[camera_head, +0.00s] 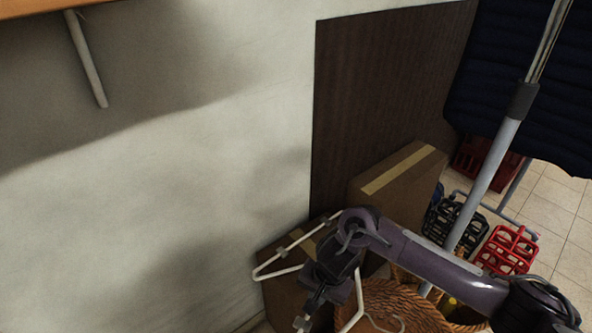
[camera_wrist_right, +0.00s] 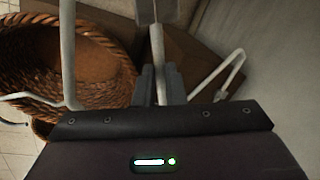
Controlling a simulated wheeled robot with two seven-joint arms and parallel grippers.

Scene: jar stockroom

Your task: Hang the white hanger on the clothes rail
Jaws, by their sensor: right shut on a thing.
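The white hanger (camera_head: 280,274) is in the lower middle of the head view, tilted, in front of cardboard boxes. My right gripper (camera_wrist_right: 160,88) is shut on one of its bars; in the head view my wrist hides part of the hanger. More of the hanger (camera_wrist_right: 222,74) shows at the right of the wrist view. The clothes rail (camera_head: 492,168) shows as a grey upright with a black collar, right of the gripper and apart from the hanger. Its top bar is out of view. My left gripper is not in view.
A dark padded garment (camera_head: 515,85) hangs at the upper right. A wicker basket (camera_head: 385,300) is below my right arm. A cardboard box (camera_head: 400,185) stands against a dark panel (camera_head: 380,85). Red (camera_head: 507,250) and black crates are on the tiled floor. A shelf (camera_head: 40,8) is upper left.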

